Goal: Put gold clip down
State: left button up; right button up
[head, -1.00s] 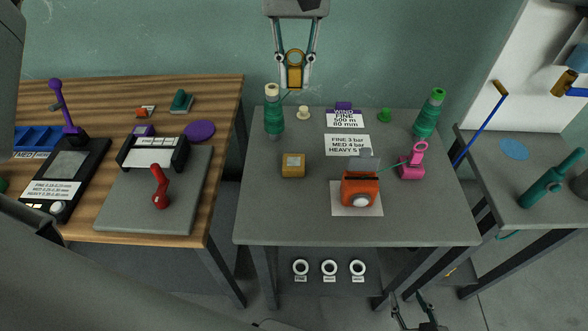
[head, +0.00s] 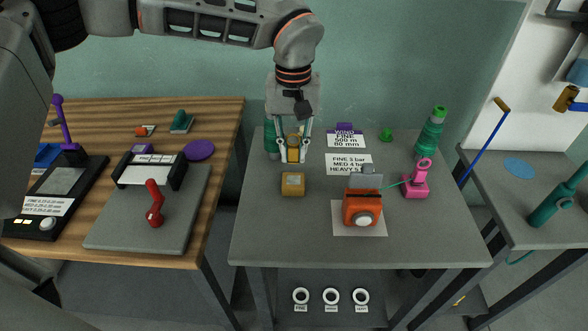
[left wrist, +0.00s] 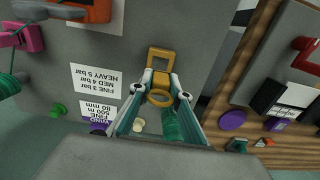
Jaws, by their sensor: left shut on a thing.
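My left gripper (head: 294,150) is shut on the gold clip (head: 293,153), which has a ring and a block-like body. In the left wrist view the clip's ring (left wrist: 160,99) shows between the fingers of my gripper (left wrist: 158,86). The clip hangs over the back left of the grey table (head: 270,225); I cannot tell its exact height. My right gripper is not in view.
A green thread cone (head: 270,140) stands close left of my left gripper. Printed cards (head: 348,163), an orange device (head: 361,208), a pink device (head: 415,182) and another green cone (head: 430,135) are to the right. The table's front left is clear.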

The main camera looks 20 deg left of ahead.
aim_at(293, 162)
pick_arm(q)
jog(key=shift+f, duration=0.75)
notch_tip(293, 162, down, 4)
jog(key=shift+f+b, duration=0.2)
jog(key=shift+b, duration=0.1)
jog(key=shift+r, duration=0.1)
jog(key=o, duration=0.9)
notch_tip(293, 162, up, 12)
jog(key=shift+p, duration=0.65)
